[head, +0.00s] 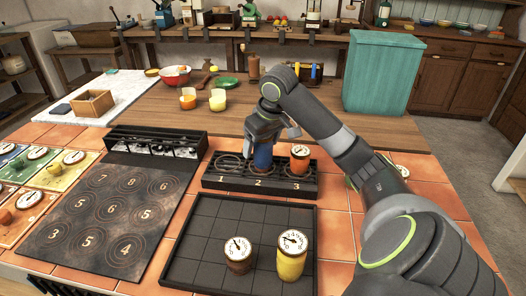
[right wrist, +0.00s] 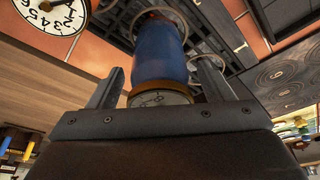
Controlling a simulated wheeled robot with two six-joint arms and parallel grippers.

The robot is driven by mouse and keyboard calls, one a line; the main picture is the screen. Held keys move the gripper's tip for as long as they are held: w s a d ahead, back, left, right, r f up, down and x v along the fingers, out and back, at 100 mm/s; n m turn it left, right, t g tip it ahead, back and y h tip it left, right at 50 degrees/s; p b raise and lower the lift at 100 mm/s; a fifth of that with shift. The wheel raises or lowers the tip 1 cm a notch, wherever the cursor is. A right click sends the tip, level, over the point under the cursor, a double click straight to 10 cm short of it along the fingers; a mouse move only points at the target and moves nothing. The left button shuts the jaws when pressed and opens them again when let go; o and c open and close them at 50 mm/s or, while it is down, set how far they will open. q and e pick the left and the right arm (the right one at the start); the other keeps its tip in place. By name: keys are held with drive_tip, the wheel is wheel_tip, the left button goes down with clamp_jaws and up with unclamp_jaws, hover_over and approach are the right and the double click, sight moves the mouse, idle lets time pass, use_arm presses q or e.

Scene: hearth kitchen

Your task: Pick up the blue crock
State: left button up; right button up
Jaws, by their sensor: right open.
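The blue crock (head: 263,157) stands in slot 2 of the black numbered rack (head: 215,184). My right gripper (head: 264,134) is over its top from above and hides its upper part. In the right wrist view the blue crock (right wrist: 160,52), with its dial lid (right wrist: 158,98) nearest the camera, lies between the two spread fingers of my right gripper (right wrist: 158,80). There is a visible gap on each side, so the gripper is open around it. My left gripper is not in view.
An orange crock (head: 299,160) stands close by in slot 3. A brown crock (head: 238,256) and a yellow crock (head: 291,256) stand in the black gridded tray (head: 198,247) in front. A teal box (head: 384,73) stands behind, to the right.

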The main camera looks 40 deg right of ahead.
drive_tip(key=c, duration=1.3)
